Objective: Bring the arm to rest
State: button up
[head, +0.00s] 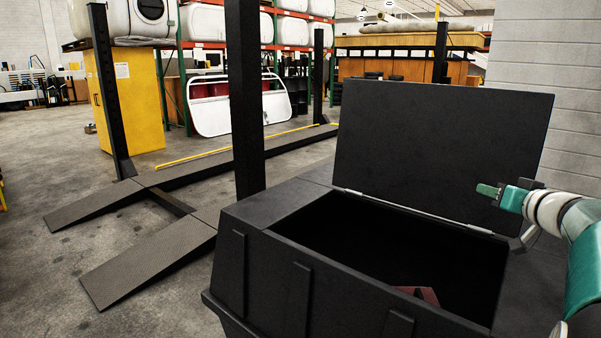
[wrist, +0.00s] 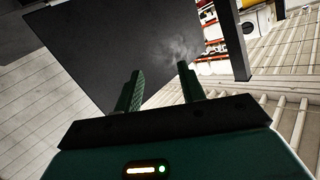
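My gripper (head: 488,191) is at the right in the head view, at the end of my green and white arm, in front of the raised lid of a black bin (head: 285,290). It is above the bin's right side and points left. In the wrist view its two green fingers (wrist: 160,88) stand apart with nothing between them. The lid (head: 440,150) is tilted up and open, and it also fills the middle of the wrist view (wrist: 120,40). A reddish-brown object (head: 422,294) lies in the bin, mostly hidden by the front wall.
A black post (head: 245,100) stands just behind the bin. Lift ramps (head: 150,262) lie on the floor to the left. A yellow cabinet (head: 130,98) and loaded shelves stand farther back. A grey block wall (head: 550,85) is at the right. Open floor shows at the left.

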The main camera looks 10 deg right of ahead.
jog(key=a+r+m+h, duration=0.25)
jog(key=a+h, duration=0.25)
jog(key=a, duration=0.7)
jog(key=s+a+f+n+g+y, duration=0.3)
jog(key=s+a+f+g, duration=0.2)
jog(key=s+a+f, duration=0.4)
jog(key=s+a+f+n+g+y, duration=0.4)
jog(key=s+a+f, duration=0.6)
jog(key=a, duration=0.8)
jog(key=shift+a+f+g, duration=0.3)
jog(key=shift+f+g, duration=0.2)
jog(key=shift+f, duration=0.1)
